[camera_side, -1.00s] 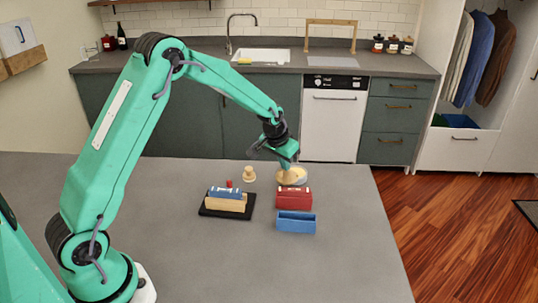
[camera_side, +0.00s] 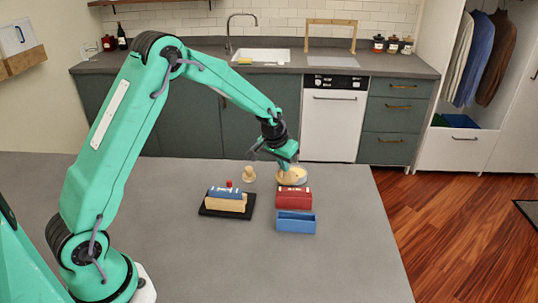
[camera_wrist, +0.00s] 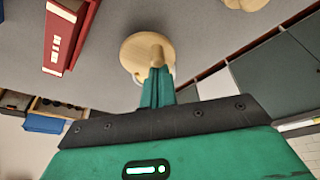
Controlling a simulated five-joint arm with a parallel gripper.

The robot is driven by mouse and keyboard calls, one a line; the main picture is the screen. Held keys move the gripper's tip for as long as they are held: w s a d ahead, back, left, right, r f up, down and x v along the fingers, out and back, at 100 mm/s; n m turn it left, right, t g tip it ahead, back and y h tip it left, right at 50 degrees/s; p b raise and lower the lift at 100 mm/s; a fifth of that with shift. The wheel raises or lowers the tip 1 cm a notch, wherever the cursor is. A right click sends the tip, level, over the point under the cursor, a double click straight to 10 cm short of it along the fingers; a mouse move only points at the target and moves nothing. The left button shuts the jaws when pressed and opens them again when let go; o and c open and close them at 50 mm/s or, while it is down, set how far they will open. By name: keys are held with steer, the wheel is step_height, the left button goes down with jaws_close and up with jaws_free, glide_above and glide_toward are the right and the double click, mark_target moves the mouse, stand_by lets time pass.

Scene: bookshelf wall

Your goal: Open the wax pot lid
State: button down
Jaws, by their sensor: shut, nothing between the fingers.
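The wax pot (camera_side: 300,180) stands on the grey table behind the red box, with its round wooden lid (camera_side: 288,178) at the top. In the wrist view the lid (camera_wrist: 130,51) is a pale wooden disc with a small knob (camera_wrist: 157,50). Most of the pot is hidden behind the lid there. My gripper (camera_side: 289,165) is right over the lid. In the wrist view its fingers (camera_wrist: 158,75) are closed together, with their tips at the knob and nothing held between them. I cannot tell whether they touch the knob or whether the lid is tilted.
A red box (camera_side: 294,198) and an open blue box (camera_side: 295,222) stand in front of the pot. A wooden stamp-like piece (camera_side: 249,174) is left of it. A black tray (camera_side: 210,211) holding blue and tan blocks is further left. The table's right side is clear.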

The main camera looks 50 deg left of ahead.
mark_target(285, 174)
steer(key=shift+s+d+n, duration=0.15)
steer(key=shift+n, duration=0.35)
steer(key=shift+s+d+n, duration=0.2)
steer(key=shift+d+n, duration=0.05)
steer(key=shift+n, duration=0.45)
steer(key=shift+s+d, duration=0.2)
steer(key=shift+d, duration=0.1)
steer(key=shift+s+d, duration=0.1)
steer(key=shift+w+a, duration=0.45)
steer(key=shift+w, duration=0.2)
steer(key=shift+w+a, duration=0.15)
steer(key=shift+w, duration=0.05)
steer(key=shift+w+a, duration=0.5)
steer(key=shift+w, duration=0.25)
steer(key=shift+w+a, duration=0.45)
steer(key=shift+w, duration=0.25)
steer(key=d+v, duration=0.1)
steer(key=v, duration=0.8)
steer(key=shift+d+r, duration=0.25)
steer(key=shift+r, duration=0.2)
